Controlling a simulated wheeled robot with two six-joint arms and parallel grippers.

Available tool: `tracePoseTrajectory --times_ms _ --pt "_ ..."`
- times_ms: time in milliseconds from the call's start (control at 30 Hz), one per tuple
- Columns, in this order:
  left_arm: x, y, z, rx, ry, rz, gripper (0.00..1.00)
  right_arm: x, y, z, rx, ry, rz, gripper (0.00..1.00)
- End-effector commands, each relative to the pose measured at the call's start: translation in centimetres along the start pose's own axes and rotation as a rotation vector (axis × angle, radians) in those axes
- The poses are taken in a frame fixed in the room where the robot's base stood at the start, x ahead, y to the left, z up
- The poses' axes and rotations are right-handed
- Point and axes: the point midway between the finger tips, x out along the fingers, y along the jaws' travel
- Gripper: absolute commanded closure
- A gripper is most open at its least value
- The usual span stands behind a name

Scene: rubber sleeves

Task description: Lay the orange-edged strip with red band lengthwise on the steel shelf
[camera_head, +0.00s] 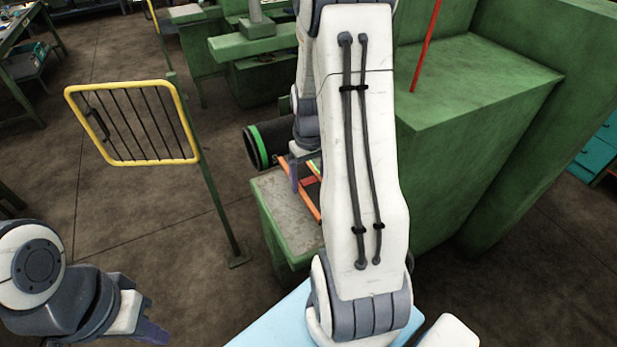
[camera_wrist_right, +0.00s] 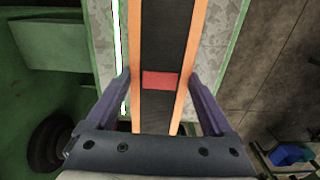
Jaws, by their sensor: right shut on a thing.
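The orange-edged strip (camera_wrist_right: 176,35) has a dark middle and a red band (camera_wrist_right: 160,81). My right gripper (camera_wrist_right: 160,88) is shut across its width, a purple finger at each orange edge near the red band. In the head view the strip (camera_head: 309,203) shows partly behind my right arm, over the steel shelf (camera_head: 283,213). The shelf's grey top shows on both sides of the strip in the wrist view (camera_wrist_right: 220,35). The strip runs roughly along the shelf; whether it touches is unclear. My left gripper (camera_head: 148,325) is low at the left, away from the shelf; its jaw gap is unclear.
A black roller with a green ring (camera_head: 262,148) lies at the shelf's far end. A green machine body (camera_head: 480,90) stands right of the shelf. A yellow-framed gate (camera_head: 135,122) on a green post stands left. Open floor (camera_head: 150,230) lies around the post.

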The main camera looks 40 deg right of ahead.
Motion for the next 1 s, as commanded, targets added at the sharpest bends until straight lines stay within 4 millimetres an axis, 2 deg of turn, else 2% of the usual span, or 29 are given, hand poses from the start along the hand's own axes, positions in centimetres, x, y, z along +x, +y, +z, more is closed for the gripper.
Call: tracePoseTrajectory --times_ms 367,1000 --pt "0.6 0.0 0.0 0.0 0.0 0.0 1.0 0.8 0.0 0.0 0.0 0.0 0.0 0.71" --pt "2.8 -0.2 0.1 0.002 0.0 0.0 1.0 3.9 0.0 0.1 0.0 -0.001 0.0 0.71"
